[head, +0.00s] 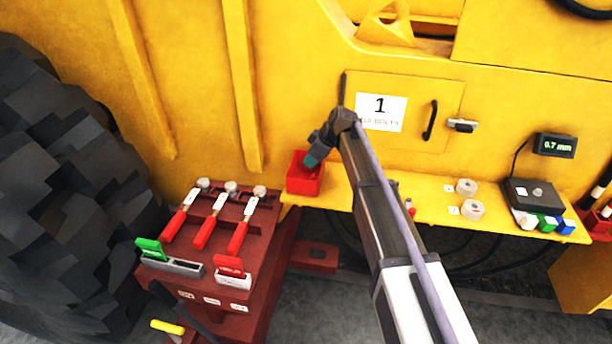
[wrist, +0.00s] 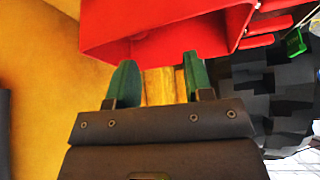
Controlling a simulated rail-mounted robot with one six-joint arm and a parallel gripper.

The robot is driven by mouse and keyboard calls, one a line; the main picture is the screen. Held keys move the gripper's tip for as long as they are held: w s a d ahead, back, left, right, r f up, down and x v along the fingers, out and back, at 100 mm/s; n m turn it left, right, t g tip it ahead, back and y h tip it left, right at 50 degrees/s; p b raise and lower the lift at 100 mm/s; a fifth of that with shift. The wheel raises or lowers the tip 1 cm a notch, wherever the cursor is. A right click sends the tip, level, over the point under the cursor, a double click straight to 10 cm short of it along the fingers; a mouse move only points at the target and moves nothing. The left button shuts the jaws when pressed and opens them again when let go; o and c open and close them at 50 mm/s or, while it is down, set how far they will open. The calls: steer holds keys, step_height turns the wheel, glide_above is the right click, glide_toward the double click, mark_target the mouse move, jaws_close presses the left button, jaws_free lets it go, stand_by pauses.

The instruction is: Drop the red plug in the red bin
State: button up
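The red bin (head: 304,184) is a small open box at the left end of the yellow shelf. My gripper (head: 312,160), with dark green fingers, is at its mouth in the head view. In the wrist view the red bin (wrist: 165,38) fills the top, beyond the fingertips. The gripper's two fingers (wrist: 158,75) stand apart, with only yellow background between them. I cannot make out a plug in the bin. A small red piece (head: 411,211) shows beside my arm at the shelf edge; I cannot tell if it is the red plug.
A dark red stand (head: 212,262) with red-handled levers is left of the bin. The yellow shelf (head: 435,192) carries grey rolls (head: 472,209) and a gauge box (head: 530,192). A red holder (head: 598,224) stands far right. A large tyre (head: 60,200) is left.

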steer(key=shift+o, duration=0.5)
steer(key=shift+r, duration=0.2)
steer(key=p+v, duration=0.9)
steer(key=v, duration=0.1)
steer(key=shift+s+d+r, duration=0.1)
steer(key=shift+d+r, duration=0.05)
